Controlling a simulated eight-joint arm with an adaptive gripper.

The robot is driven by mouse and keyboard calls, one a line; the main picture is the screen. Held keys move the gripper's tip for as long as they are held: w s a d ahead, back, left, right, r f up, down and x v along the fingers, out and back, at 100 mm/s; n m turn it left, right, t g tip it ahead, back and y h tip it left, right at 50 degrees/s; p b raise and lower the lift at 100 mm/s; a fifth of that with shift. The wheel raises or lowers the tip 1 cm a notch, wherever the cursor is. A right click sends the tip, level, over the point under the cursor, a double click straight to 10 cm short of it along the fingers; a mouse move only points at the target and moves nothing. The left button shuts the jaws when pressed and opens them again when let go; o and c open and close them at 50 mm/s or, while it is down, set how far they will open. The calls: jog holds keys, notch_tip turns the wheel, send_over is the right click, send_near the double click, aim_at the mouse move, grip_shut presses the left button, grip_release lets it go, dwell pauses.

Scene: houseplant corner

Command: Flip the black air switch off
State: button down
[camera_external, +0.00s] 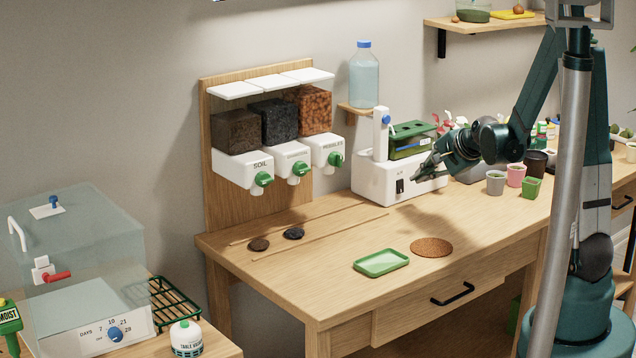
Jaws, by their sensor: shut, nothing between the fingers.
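The black air switch (400,186) is a small dark rocker on the front face of a white box (374,184), under small lettering. The box stands on the table near the wall. Which way the switch is set is too small to tell. My gripper (415,177) is shut and empty, its tip pointing down and left. In this view it appears just right of the switch, in front of the box. I cannot tell whether it touches the box.
Dispensers (262,165) hang on a wooden board at left. A green tray (381,263) and a cork disc (431,247) lie toward the table's front. Small pots (496,182) stand right of the box. A water bottle (364,78) stands above it.

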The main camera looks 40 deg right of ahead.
jog(key=w+r+p+v, duration=0.1)
jog(key=p+v, duration=0.1)
jog(key=v, duration=0.7)
jog(key=shift+r, duration=0.35)
jog(key=shift+w, duration=0.1)
dwell(0.5)
jog(key=s+a+r+n+g, duration=0.1)
jog(key=s+a+r+n, duration=0.3)
jog(key=s+a+n, duration=0.5)
jog(key=s+a+r+n+g, duration=0.1)
jog(key=s+a+r+n, duration=0.3)
jog(key=s+a+n, duration=0.5)
jog(key=s+a, duration=0.2)
jog(key=s, duration=0.3)
jog(key=shift+s+r+g, duration=0.3)
jog(key=shift+s+g, duration=0.1)
